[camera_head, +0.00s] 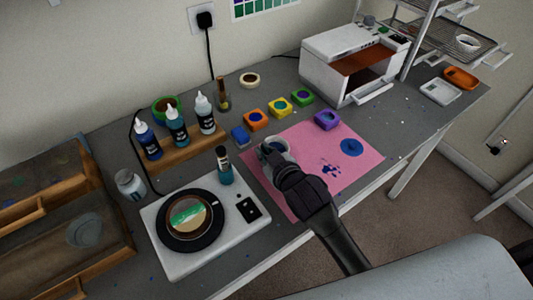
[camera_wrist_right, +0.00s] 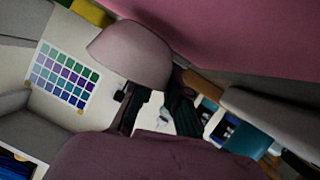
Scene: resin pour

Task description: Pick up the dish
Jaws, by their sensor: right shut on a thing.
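A small pale round dish (camera_head: 277,144) is at the tip of my right gripper (camera_head: 279,161), over the left part of the pink mat (camera_head: 305,143). In the right wrist view, the dish (camera_wrist_right: 130,52) shows as a smooth pale rounded shape at my right gripper's fingers (camera_wrist_right: 157,98). The gripper is shut on it. The gripper body hides part of the dish in the head view, and I cannot tell whether it touches the mat. My left gripper is not in view.
A white scale (camera_head: 163,256) carrying a round container (camera_head: 189,218) stands at left. A dark bottle (camera_head: 224,165) is close to the gripper's left. Several coloured pots, a white oven-like box (camera_head: 326,51) and a bottle rack (camera_head: 181,154) stand behind.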

